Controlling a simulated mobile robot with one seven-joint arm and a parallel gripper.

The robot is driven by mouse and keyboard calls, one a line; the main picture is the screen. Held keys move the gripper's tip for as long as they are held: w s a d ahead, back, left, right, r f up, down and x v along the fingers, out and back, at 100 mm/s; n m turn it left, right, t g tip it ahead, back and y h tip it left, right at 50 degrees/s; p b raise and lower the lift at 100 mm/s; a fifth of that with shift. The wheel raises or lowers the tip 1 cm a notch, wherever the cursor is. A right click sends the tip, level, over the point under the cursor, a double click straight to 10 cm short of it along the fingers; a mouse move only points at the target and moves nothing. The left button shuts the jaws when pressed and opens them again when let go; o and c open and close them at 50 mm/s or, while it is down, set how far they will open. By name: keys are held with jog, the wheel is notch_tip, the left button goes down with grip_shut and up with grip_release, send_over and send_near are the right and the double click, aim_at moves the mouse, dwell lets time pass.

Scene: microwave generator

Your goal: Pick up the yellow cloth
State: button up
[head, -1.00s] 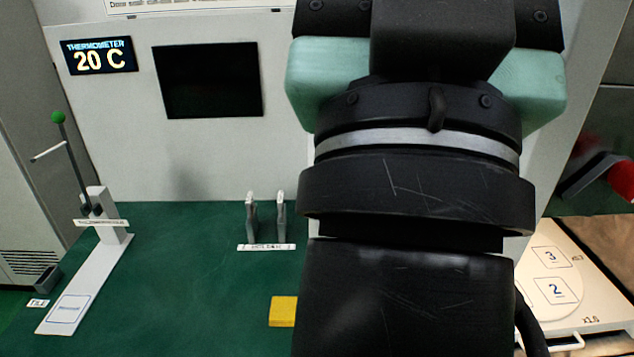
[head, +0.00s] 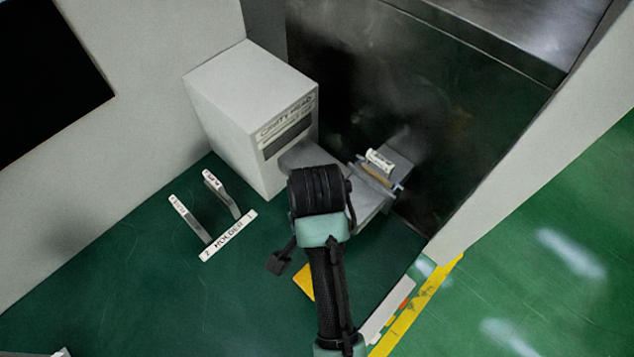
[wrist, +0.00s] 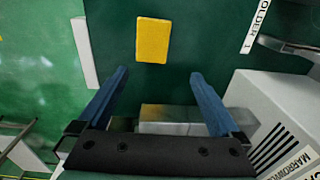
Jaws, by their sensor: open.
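The yellow cloth (head: 304,281) lies flat on the green bench top, partly hidden behind my arm in the head view. In the wrist view the whole cloth (wrist: 153,40) shows as a yellow rectangle, ahead of and between the fingertips. My gripper (wrist: 156,75) is open with its two blue fingers apart and nothing between them. In the head view my gripper is mostly hidden by my wrist, and a dark part of it shows left of the arm, above the cloth. The cloth and the fingers appear apart.
A grey-white box labelled cavity head (head: 240,105) stands behind my wrist. A two-slot holder (head: 207,212) is to the left. A metal fixture (head: 378,180) lies right of my wrist. A white strip (wrist: 85,52) lies left of the cloth. Green bench around the cloth is clear.

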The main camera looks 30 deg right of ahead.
jog(key=shift+g, duration=0.3)
jog(key=f, duration=0.2)
jog(key=s+f, duration=0.1)
jog(key=f, duration=0.4)
jog(key=shift+s+a+f, duration=0.1)
jog(key=shift+s+f, duration=0.05)
jog(key=shift+f, duration=0.2)
jog(key=shift+f+p, duration=0.4)
jog(key=shift+f, duration=2.4)
jog(key=c, duration=1.1)
